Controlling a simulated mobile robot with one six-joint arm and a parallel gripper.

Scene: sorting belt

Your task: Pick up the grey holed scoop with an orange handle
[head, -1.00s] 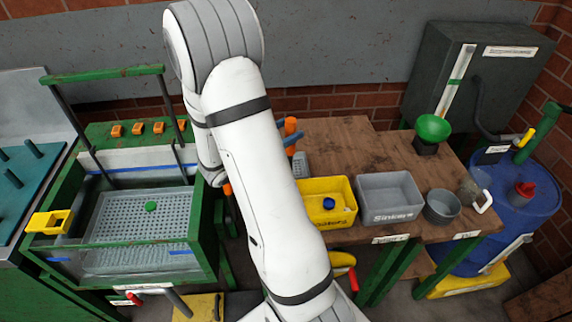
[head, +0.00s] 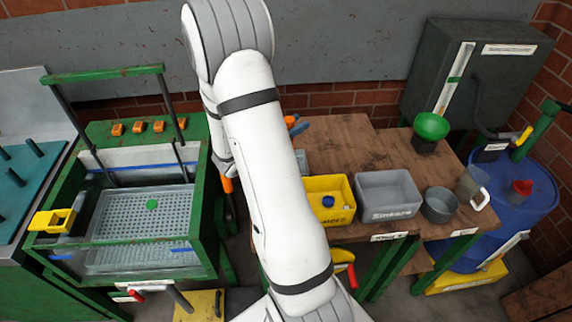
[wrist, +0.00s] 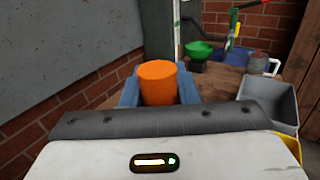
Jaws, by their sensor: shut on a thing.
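The orange handle (wrist: 158,83) of the scoop stands between the blue fingers of my gripper (wrist: 158,92) in the wrist view, and the fingers are shut on it. In the head view the handle's orange end (head: 290,121) and a blue fingertip (head: 299,129) show just right of my white arm, over the back of the wooden bench. A small grey patch (head: 302,160) shows beside my arm below them; I cannot tell whether it is the scoop's holed part. My arm hides the rest.
A yellow bin (head: 341,186) with a blue item, a grey bin (head: 389,190) and a grey pot (head: 440,205) stand along the bench front. A green funnel (head: 431,126) stands behind. A green-framed tank (head: 206,240) with a perforated tray is at left.

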